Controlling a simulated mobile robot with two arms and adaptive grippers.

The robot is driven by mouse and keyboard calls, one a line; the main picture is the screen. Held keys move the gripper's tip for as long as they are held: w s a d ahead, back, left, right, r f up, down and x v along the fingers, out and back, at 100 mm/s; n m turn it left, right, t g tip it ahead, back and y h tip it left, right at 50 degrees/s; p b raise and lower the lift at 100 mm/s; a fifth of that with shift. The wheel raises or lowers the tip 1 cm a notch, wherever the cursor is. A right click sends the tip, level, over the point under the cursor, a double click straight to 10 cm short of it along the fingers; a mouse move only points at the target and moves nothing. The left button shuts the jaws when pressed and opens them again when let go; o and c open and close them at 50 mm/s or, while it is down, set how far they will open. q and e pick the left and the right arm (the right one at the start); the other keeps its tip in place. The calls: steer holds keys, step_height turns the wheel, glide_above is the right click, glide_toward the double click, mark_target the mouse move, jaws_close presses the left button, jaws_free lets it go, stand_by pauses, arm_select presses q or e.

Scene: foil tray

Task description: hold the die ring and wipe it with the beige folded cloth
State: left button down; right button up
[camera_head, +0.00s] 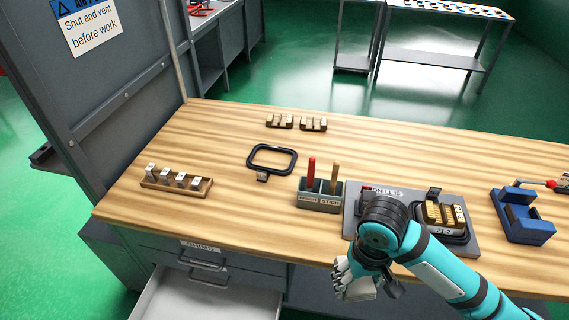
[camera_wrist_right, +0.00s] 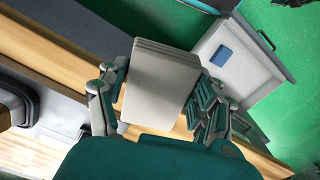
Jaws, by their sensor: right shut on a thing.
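The beige folded cloth (camera_wrist_right: 160,88) shows in the right wrist view as a pale, layered slab between the fingers of my right gripper (camera_wrist_right: 158,100). The gripper is shut on it. In the head view my right gripper (camera_head: 362,282) hangs low in front of the table's front edge, with pale parts at its tip; cloth and fingers are hard to tell apart there. A black rounded rectangular ring with a small tab, apparently the die ring (camera_head: 293,161), lies on the wooden table, left of centre and well away from the gripper. My left gripper is not in view.
A grey holder (camera_head: 318,206) with red and tan sticks stands mid-table. A grey plate (camera_head: 352,208) with brass blocks (camera_head: 443,214) lies beside my arm. A blue fixture (camera_head: 524,218) is at right, a wooden type rack (camera_head: 176,186) at left. An open drawer (camera_head: 205,302) juts out below.

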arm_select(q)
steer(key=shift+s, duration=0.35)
arm_select(e)
steer(key=s+d+f, duration=0.1)
steer(key=s+f, duration=0.2)
steer(key=f, duration=0.2)
steer(key=shift+d+m, duration=0.3)
steer(key=shift+d, duration=0.1)
steer(key=shift+r, duration=0.1)
